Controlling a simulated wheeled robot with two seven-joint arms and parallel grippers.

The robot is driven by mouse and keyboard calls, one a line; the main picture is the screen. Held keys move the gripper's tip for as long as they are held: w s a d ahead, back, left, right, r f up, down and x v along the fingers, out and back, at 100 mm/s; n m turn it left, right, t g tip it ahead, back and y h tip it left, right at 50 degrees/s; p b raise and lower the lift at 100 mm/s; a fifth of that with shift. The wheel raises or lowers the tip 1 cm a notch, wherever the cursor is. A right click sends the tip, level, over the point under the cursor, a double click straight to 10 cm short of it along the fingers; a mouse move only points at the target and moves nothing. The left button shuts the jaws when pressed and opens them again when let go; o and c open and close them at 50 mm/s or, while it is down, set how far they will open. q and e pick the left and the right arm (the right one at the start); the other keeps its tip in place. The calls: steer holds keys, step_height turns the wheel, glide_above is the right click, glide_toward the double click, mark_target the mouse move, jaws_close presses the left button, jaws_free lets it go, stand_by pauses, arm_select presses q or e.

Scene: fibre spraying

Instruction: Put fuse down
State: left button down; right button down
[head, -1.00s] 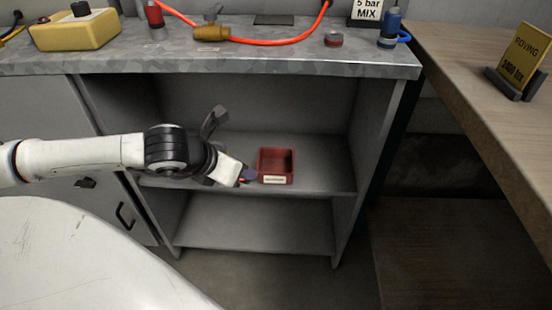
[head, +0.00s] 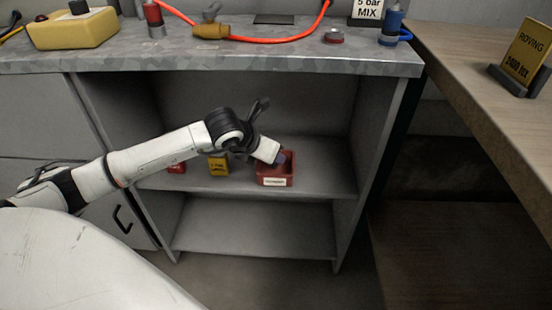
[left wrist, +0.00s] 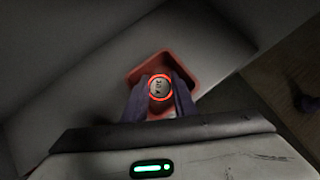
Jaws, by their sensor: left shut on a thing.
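The fuse (left wrist: 159,88) shows end-on in the left wrist view as a pale round face with dark marks and a glowing red ring. My left gripper (left wrist: 160,95) is shut on it, one dark finger on each side. In the head view my left gripper (head: 281,158) is over the red open box (head: 276,181), which stands on the upper shelf with a white label on its front. The fuse is hidden there by the gripper. The box's rim also shows behind the fuse in the left wrist view (left wrist: 135,73). My right gripper is in neither view.
The upper shelf (head: 325,178) also bears a yellow item (head: 218,165) and a red item (head: 176,168) left of the box, partly behind my arm. The metal worktop (head: 280,58) overhangs the shelf. The lower shelf (head: 255,228) is empty.

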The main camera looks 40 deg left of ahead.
arm_select(q)
steer(key=shift+w+f, duration=0.2)
steer(key=shift+f, duration=0.6)
steer(key=shift+w+r+g, duration=0.35)
steer(key=shift+r+g, duration=0.05)
steer(key=shift+w+r+g, duration=0.1)
steer(key=shift+w+g, duration=0.3)
steer(key=shift+g, duration=0.4)
steer(key=shift+w+g, duration=0.15)
steer(key=shift+g, duration=0.25)
steer(key=shift+f, duration=0.45)
steer(key=shift+f+b, duration=0.4)
steer(key=shift+f, duration=0.15)
steer(key=shift+r, duration=0.1)
